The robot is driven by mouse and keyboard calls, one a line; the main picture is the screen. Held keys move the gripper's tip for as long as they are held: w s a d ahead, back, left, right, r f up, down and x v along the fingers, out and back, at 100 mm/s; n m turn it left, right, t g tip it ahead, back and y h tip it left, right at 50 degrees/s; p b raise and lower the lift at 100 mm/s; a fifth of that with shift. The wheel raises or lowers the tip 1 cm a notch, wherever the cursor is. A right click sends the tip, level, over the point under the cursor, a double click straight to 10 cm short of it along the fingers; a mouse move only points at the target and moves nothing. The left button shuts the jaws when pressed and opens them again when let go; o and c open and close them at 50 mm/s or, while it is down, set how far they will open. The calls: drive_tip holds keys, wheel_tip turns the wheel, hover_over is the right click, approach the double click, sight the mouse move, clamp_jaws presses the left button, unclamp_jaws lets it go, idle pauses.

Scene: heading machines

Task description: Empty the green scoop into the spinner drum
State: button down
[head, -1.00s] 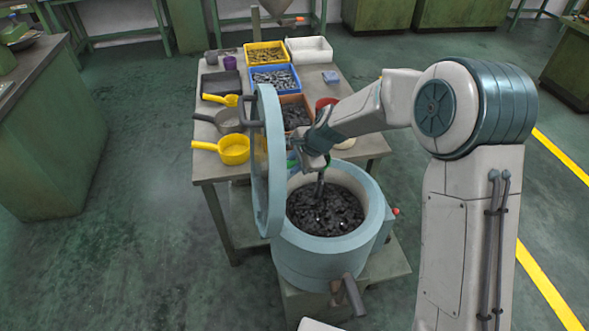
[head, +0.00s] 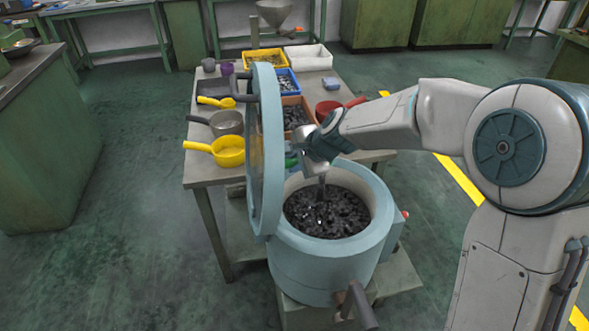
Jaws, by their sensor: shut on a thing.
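The spinner drum (head: 318,262) is a pale blue round tub standing open, with its lid (head: 266,150) upright on the left side. Dark small pieces (head: 325,215) fill much of its inside. My gripper (head: 314,162) is over the back part of the drum's mouth, shut on the green scoop. Only a small green bit of the scoop (head: 291,161) shows, between the lid and my gripper; its bowl is mostly hidden. A dark streak hangs below my gripper into the drum; I cannot tell whether it is falling pieces.
Open floor lies to the left.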

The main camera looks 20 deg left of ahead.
drive_tip(key=shift+s+d+f+n+t+y+b, duration=0.2)
drive_tip(key=shift+f+t+y+b, duration=0.35)
drive_tip(key=shift+b, duration=3.8)
drive_tip(key=shift+s+d+f+n+t+y+b, duration=0.15)
drive_tip(key=shift+s+f+t+y+b, duration=0.4)
drive_tip(key=shift+b, duration=3.8)
drive_tip(key=b, duration=0.5)
drive_tip(key=t+b, duration=0.1)
drive_tip(key=b, duration=0.4)
drive_tip(key=shift+d+f+n+t+y, duration=0.1)
drive_tip(key=shift+f+n+t+y, duration=0.2)
drive_tip(key=shift+f+y, duration=0.1)
drive_tip(key=shift+b, duration=1.1)
drive_tip(key=shift+s+d+r+b, duration=0.1)
drive_tip(key=shift+r+b, duration=0.1)
drive_tip(key=shift+b, duration=0.1)
